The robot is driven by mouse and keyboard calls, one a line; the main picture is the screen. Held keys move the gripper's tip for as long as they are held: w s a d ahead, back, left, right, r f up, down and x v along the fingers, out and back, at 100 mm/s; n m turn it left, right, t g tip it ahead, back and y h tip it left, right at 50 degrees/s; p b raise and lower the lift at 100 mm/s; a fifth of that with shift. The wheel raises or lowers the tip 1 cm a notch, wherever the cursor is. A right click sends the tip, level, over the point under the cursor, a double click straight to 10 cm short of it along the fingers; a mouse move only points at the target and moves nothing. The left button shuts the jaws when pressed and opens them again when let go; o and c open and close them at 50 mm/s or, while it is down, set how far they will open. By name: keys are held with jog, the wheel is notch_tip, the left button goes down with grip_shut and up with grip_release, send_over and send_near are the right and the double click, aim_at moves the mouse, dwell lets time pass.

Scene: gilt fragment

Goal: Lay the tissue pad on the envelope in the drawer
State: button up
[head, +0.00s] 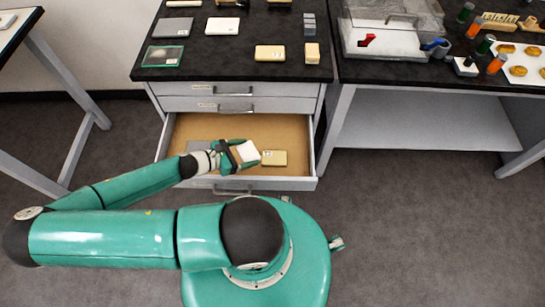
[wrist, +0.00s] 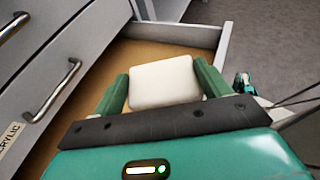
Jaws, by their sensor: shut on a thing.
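The white tissue pad (head: 249,151) is between the fingers of my gripper (head: 246,154), over the open drawer (head: 296,134). In the wrist view the pad (wrist: 162,83) sits between the two green fingers of my gripper (wrist: 161,76), which are shut on it. A tan, flat packet with a small white label (head: 274,158) lies in the drawer just right of the pad. I cannot tell for certain which of these is the envelope. The pad's height above the drawer floor is unclear.
The drawer's side wall (wrist: 172,31) rises close beyond the pad. Closed drawers with handles are above it. The dark countertop (head: 215,70) holds a glass tile (head: 163,56), a tan block (head: 270,52) and other samples. The back of the drawer floor is bare.

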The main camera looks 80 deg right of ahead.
jog(key=s+a+m+g+y, duration=0.3)
jog(key=s+a+m+y, duration=0.25)
jog(key=s, duration=0.45)
send_over(271, 157)
jog(key=a, duration=0.1)
jog(key=shift+y, duration=0.35)
jog(key=f, duration=0.8)
jog(key=shift+s+f, duration=0.25)
jog(key=shift+f, duration=0.05)
jog(key=shift+w+d+f, duration=0.1)
jog(key=shift+d+f, duration=0.35)
jog(key=shift+f, duration=0.1)
jog(key=shift+w+f, duration=0.1)
jog(key=shift+f, duration=1.45)
jog(key=o, duration=1)
jog(key=shift+f, duration=0.1)
jog(key=shift+c, duration=0.2)
